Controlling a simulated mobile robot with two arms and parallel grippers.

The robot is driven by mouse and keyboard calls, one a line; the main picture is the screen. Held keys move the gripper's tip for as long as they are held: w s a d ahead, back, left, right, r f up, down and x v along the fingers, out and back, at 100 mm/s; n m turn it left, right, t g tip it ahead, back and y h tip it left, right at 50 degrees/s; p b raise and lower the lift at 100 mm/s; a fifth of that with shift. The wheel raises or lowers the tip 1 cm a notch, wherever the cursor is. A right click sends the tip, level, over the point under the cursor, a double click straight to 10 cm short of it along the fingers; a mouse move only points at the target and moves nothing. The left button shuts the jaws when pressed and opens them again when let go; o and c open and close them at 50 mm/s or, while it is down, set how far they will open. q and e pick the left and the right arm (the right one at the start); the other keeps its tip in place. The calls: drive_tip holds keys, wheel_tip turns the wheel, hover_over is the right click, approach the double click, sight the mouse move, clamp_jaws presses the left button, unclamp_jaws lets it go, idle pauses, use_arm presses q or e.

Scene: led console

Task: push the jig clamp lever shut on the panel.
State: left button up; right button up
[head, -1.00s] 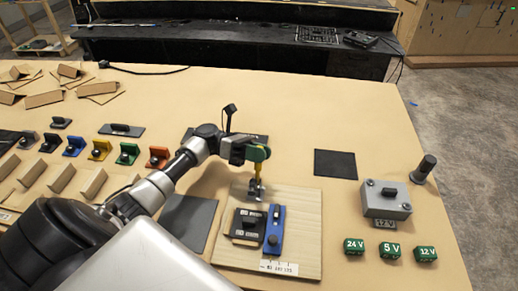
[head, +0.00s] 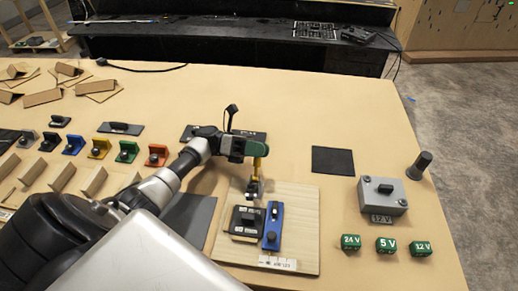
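The jig is a pale wooden board (head: 300,215) on the table with a printed label (head: 277,262) at its near edge. A black panel (head: 235,229) lies on it, beside a blue strip (head: 278,228) with a black knob. I cannot clearly pick out the clamp lever; it may be part of the small fittings around the panel and strip. My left gripper (head: 254,191) points down at the board's far left part, just beyond the panel. Its fingers are too small to tell open from shut, and contact is unclear. My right gripper is not in view.
A grey box (head: 383,197) with a 12 V label, a dark post (head: 420,166) and green voltage blocks (head: 386,245) stand at the right. A black mat (head: 333,161) lies behind the board. Colored brackets (head: 127,151) line the left. The back middle is clear.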

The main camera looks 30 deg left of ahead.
use_arm(q)
drive_tip(key=shift+o, duration=0.6)
drive_tip(key=shift+a+f, duration=0.2)
drive_tip(key=shift+a, duration=0.15)
drive_tip(key=b+v, duration=0.4)
drive_tip(key=v, duration=0.5)
drive_tip(key=shift+b, duration=0.35)
drive_tip(key=shift+s+a, duration=0.15)
drive_tip(key=shift+a, duration=0.4)
drive_tip(key=shift+s, duration=0.1)
